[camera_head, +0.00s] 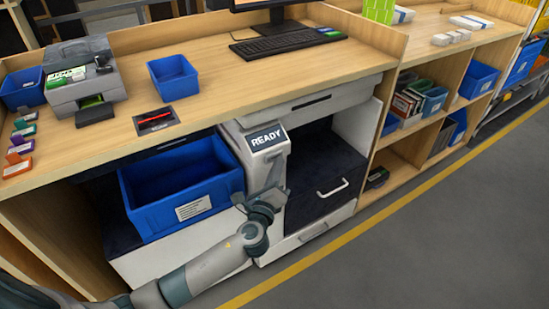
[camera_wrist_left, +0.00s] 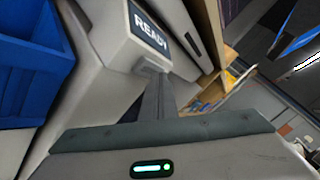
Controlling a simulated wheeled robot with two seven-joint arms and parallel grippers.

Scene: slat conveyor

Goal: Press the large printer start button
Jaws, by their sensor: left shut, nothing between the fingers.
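The large printer (camera_head: 265,155) is a pale grey unit under the counter, with a dark panel reading READY (camera_head: 267,137). In the left wrist view the READY panel (camera_wrist_left: 150,27) is at the top, tilted. My left gripper (camera_head: 272,188) is in front of the printer, just below the panel. In the wrist view its shut fingers (camera_wrist_left: 153,75) reach to the printer's front under the panel, with nothing between them. I cannot tell whether they touch it. I cannot make out the start button; the fingers may hide it. My right gripper is not in view.
A smaller grey printer (camera_head: 85,75), a blue tray (camera_head: 173,77) and a keyboard (camera_head: 287,40) are on the counter (camera_head: 215,90). Open floor (camera_head: 440,230) lies at right.

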